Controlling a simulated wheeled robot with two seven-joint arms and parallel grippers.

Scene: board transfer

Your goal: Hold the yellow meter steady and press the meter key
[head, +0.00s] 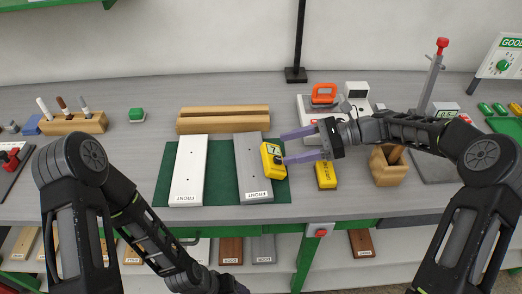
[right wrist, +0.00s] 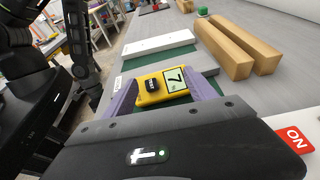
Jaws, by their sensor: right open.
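The yellow meter (head: 268,168) lies on the right edge of the grey board (head: 250,150) marked FRONT. It has a pale display reading 7 and a dark raised knob or key (right wrist: 152,85). My right gripper (head: 285,148) comes in from the right with its two purple fingers apart at the meter. In the right wrist view the meter (right wrist: 146,99) sits between the open fingers; I cannot tell whether either finger touches it. My left arm reaches down to the bottom edge in the head view, and its gripper does not show.
A white board (head: 188,170) lies on the green mat (head: 218,180), with wooden bars (head: 222,125) behind. A yellow block (head: 326,175) and a wooden box (head: 388,167) stand to the right. A red button (head: 321,232) is on the table's front edge.

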